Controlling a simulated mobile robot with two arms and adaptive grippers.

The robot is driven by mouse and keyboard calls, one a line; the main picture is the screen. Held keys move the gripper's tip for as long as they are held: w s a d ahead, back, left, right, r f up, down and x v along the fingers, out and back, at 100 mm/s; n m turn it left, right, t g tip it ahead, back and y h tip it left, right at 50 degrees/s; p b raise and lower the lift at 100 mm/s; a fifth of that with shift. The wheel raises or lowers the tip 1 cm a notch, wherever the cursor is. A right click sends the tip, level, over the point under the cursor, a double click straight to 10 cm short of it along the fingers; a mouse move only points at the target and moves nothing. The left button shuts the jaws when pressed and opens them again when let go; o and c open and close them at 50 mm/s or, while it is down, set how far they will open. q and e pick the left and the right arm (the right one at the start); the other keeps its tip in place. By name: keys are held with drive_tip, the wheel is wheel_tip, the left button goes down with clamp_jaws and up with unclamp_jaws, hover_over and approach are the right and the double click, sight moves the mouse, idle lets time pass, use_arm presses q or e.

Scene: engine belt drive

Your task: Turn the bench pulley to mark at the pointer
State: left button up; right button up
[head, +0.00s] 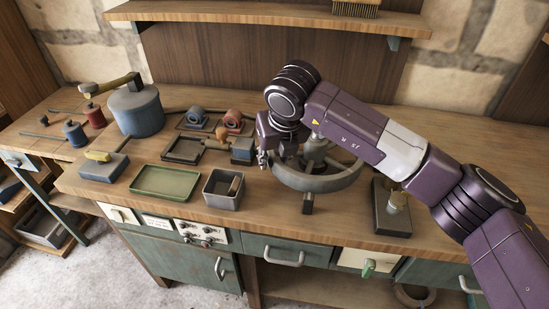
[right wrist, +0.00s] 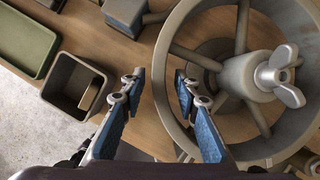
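The bench pulley (head: 345,180) is a large grey spoked wheel lying flat on the bench, partly hidden by my right arm in the head view. In the right wrist view, the pulley (right wrist: 163,112) fills the right side, with a wing nut (right wrist: 279,77) at its hub. My right gripper (head: 263,160) is at the pulley's left side. In the right wrist view, the right gripper (right wrist: 160,80) is open, its fingertips apart with the rim's left edge between them; contact cannot be told. A small dark block (head: 308,203) stands at the pulley's front; I cannot tell whether it is the pointer. No mark is distinguishable.
A grey open box (head: 211,196) and a green tray (head: 145,195) lie left of the pulley. A dark block (head: 383,215) with a light knob stands to its right. A blue-grey pot (head: 138,121) and small parts stand further left. A shelf (head: 270,14) runs above.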

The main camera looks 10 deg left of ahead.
use_arm(q)
drive_tip(key=shift+a, duration=0.1)
use_arm(e)
drive_tip(key=shift+f, duration=0.1)
drive_tip(key=v, duration=1.2)
use_arm(q)
drive_tip(key=shift+c, duration=0.5)
